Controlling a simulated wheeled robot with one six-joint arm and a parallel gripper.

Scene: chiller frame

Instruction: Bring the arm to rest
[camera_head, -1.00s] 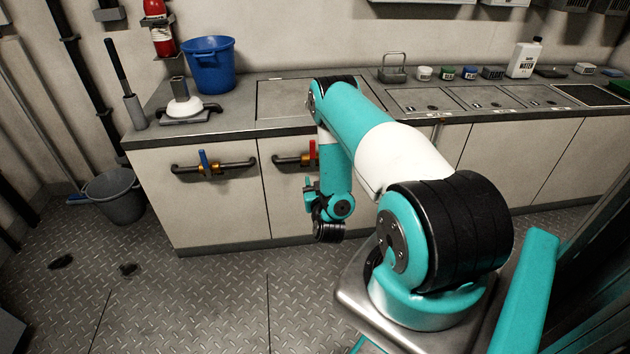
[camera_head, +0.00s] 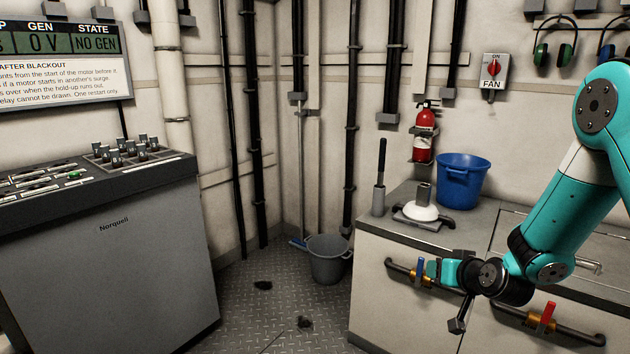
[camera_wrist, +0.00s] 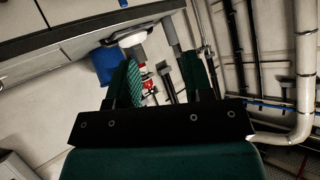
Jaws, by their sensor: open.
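My arm (camera_head: 565,210) comes in from the right edge of the head view, bent, with its wrist low in front of the pale cabinet. My gripper (camera_head: 434,270) points left, in line with the blue-levered valve in the picture; I cannot tell the distance between them. In the wrist view my gripper (camera_wrist: 157,75) shows its two dark green fingers spread apart with nothing held between them. The picture there is tilted, with the cabinet at the upper left and wall pipes at the right.
The cabinet (camera_head: 385,300) carries a blue valve lever (camera_head: 420,266), a red valve lever (camera_head: 547,316) and, on top, a blue bucket (camera_head: 463,182). A grey bucket (camera_head: 328,262) stands on the floor. A grey console (camera_head: 110,255) stands left. Floor between console and cabinet is mostly clear.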

